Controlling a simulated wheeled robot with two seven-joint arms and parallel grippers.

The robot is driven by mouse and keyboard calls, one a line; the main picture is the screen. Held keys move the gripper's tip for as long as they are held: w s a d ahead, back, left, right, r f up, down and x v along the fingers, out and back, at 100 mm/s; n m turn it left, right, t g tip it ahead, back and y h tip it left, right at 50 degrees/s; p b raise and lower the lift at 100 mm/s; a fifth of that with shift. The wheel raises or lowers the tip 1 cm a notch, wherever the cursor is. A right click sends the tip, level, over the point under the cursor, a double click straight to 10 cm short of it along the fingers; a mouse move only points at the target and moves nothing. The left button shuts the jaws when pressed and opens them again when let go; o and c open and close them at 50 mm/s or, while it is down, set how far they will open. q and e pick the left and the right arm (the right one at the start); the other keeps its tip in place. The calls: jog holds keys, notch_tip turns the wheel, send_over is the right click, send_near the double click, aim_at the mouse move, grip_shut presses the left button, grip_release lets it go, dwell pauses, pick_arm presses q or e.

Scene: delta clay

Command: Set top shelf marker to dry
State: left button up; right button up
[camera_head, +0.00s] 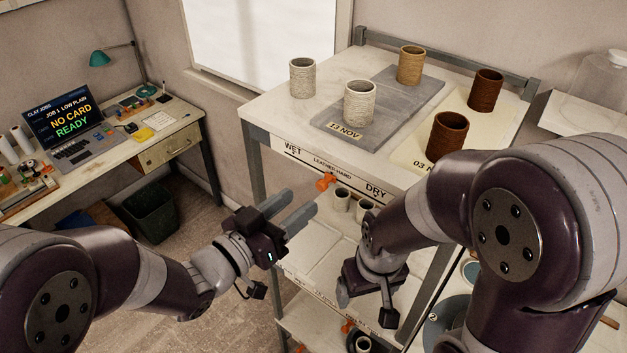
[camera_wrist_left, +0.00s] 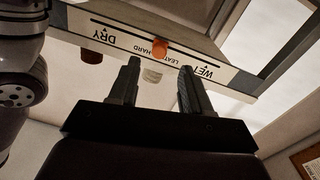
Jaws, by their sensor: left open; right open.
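The orange marker (camera_head: 326,182) sits on the front edge of the top shelf, below the LEATHER-HARD label and between WET and DRY. The white label strip (camera_head: 345,176) has WET at its left end and DRY at its right end. My left gripper (camera_head: 305,203) is open and empty, just left of and below the marker, apart from it. In the left wrist view the strip appears upside down, and the marker (camera_wrist_left: 161,47) shows beyond the gap between the fingertips (camera_wrist_left: 160,68). My right gripper (camera_head: 366,304) is open and empty, lower and to the right, in front of the lower shelves.
The top shelf (camera_head: 270,105) holds several clay cups, some on a grey board (camera_head: 395,118) marked 13 NOV. More cups (camera_head: 341,200) stand on the shelf below. A desk with a laptop (camera_head: 75,135) reading NO CARD READY is at left, with a dark bin (camera_head: 150,212) beneath.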

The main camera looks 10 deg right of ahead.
aim_at(319, 187)
pick_arm(q)
jog(key=p+x, duration=0.1)
jog(key=x, duration=0.4)
jog(key=shift+s+d+r, duration=0.1)
jog(key=shift+d, duration=0.1)
jog(key=shift+w+d+p, duration=0.15)
jog(key=shift+w+p, duration=0.1)
jog(key=shift+p, duration=0.05)
